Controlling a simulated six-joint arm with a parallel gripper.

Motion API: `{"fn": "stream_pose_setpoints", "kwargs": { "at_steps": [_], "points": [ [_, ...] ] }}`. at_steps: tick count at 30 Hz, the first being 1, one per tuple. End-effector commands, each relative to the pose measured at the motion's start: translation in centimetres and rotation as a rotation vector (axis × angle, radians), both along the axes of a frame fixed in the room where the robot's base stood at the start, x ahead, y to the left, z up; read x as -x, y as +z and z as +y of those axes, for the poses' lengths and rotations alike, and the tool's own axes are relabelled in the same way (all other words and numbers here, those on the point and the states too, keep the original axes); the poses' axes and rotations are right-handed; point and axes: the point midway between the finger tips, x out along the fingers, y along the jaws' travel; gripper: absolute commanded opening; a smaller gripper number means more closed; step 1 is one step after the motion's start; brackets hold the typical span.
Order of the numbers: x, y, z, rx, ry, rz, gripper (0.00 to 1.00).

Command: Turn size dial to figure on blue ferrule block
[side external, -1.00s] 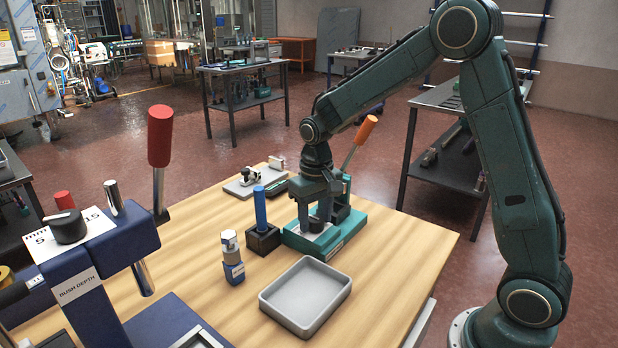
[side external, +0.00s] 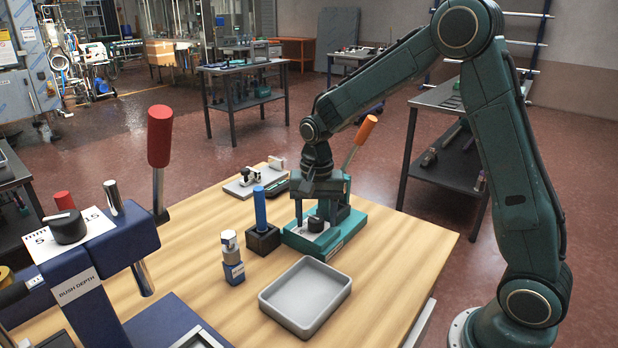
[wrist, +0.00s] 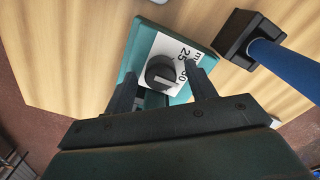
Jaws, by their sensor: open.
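The size dial (wrist: 160,72) is a round black knob on a white scale plate (wrist: 180,51) fixed to a teal press base (wrist: 127,63). The dial (side external: 316,224) also shows in the side view. My gripper (side external: 318,203) is open just above it, and in the wrist view its fingers (wrist: 162,88) stand apart on either side of the knob.
A dark block with a blue rod (side external: 260,208) stands just left of the teal press. A grey tray (side external: 305,296) lies in front. The orange-tipped lever (side external: 365,130) rises behind my gripper. A navy press with its own dial (side external: 68,227) and red-handled lever stands at left.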

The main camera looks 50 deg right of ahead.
Motion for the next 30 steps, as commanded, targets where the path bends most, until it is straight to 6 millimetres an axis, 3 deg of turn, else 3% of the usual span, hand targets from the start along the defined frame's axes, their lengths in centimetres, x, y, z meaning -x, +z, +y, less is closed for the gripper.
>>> {"fn": "stream_pose_setpoints", "kwargs": {
  "at_steps": [6, 30],
  "points": [
    [-0.1, 3.5, 0.0, 0.0, 0.007, -0.008, 0.56],
    [0.0, 14.0, 0.0, 0.0, 0.013, -0.008, 0.56]
  ]
}}
